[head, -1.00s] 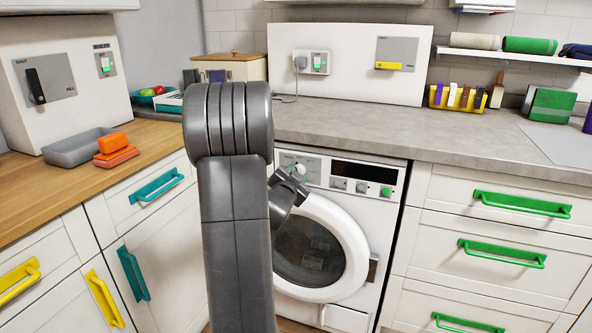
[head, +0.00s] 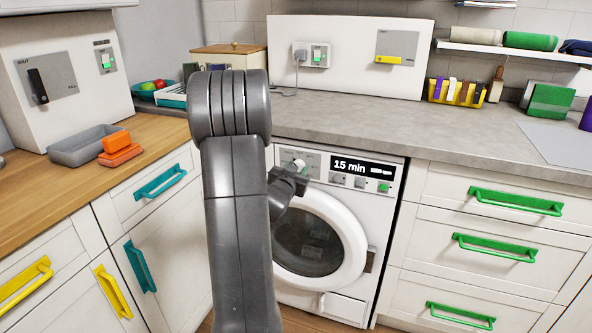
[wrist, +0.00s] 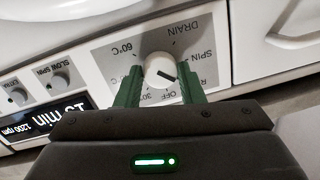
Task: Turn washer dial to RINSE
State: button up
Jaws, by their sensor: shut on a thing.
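The washer dial (wrist: 158,69) is a round white knob with a dark pointer line, seen upside down in the wrist view. My gripper (wrist: 160,80) is shut on it, one green finger on each side. The pointer aims to the picture's lower right, between OFF and SPIN, toward a label starting with R that a finger partly hides. DRAIN and 60°C are readable on the far side. In the head view my gripper (head: 295,174) is at the upper left of the washer (head: 382,215), and my arm hides part of the panel.
The washer's lit display (head: 362,168) reads 15 min. Its round door (head: 346,232) is shut below the panel. Drawers with green handles (head: 515,202) stand to the right. The grey worktop (head: 390,130) overhangs the washer.

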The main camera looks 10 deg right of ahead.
jog(key=o, duration=1)
jog(key=p+v, duration=0.1)
jog(key=v, duration=1.2)
jog(key=shift+s+a, duration=0.2)
jog(key=shift+s, duration=0.15)
jog(key=b+x, duration=0.1)
jog(key=x, duration=1.3)
jog(key=shift+s, duration=0.1)
